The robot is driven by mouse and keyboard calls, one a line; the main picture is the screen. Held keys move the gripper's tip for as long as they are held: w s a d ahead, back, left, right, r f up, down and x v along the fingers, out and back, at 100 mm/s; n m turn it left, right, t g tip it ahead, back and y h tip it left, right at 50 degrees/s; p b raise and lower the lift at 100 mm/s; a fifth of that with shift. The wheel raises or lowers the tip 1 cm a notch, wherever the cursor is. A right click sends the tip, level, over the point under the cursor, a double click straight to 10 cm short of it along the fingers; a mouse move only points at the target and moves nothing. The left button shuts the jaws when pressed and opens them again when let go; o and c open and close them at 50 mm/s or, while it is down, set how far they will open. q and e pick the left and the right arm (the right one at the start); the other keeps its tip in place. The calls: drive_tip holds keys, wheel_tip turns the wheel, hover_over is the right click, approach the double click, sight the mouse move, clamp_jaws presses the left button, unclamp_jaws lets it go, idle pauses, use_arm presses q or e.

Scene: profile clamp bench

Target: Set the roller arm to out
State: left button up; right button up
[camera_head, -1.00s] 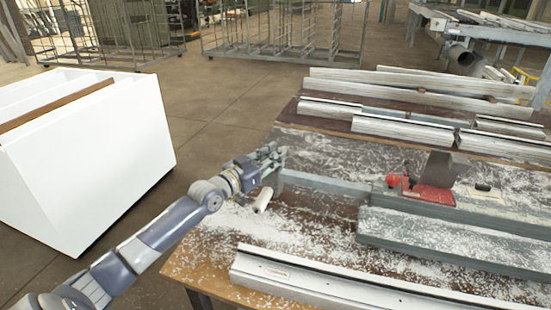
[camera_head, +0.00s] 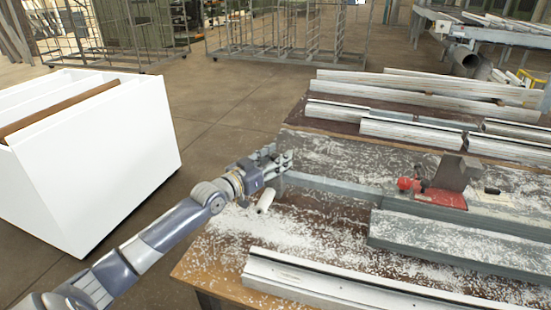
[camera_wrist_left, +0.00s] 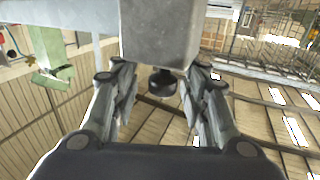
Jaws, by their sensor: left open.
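The roller arm (camera_head: 335,186) looks like a grey bar running along the left end of the bench top. A short white cylinder (camera_head: 265,200), perhaps its roller, shows just below my gripper. My left gripper (camera_head: 280,164) is at the bar's left end and covers part of it. In the left wrist view, the open fingers (camera_wrist_left: 160,95) stand on either side of a grey block end (camera_wrist_left: 160,35) with a black knob (camera_wrist_left: 162,82) under it. I cannot tell whether the fingers touch it. My right gripper is not in view.
A red clamp device (camera_head: 440,197) with a dark block stands on the bench (camera_head: 345,150), which is strewn with white chips. Metal profiles (camera_head: 350,285) lie along the front and back. A white cabinet (camera_head: 110,160) stands at the left, with open floor between.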

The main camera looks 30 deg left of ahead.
use_arm(q)
drive_tip(key=s+a, duration=0.2)
drive_tip(key=s, duration=0.9)
drive_tip(key=shift+s, duration=0.4)
drive_tip(key=shift+s+f, duration=0.1)
idle(0.5)
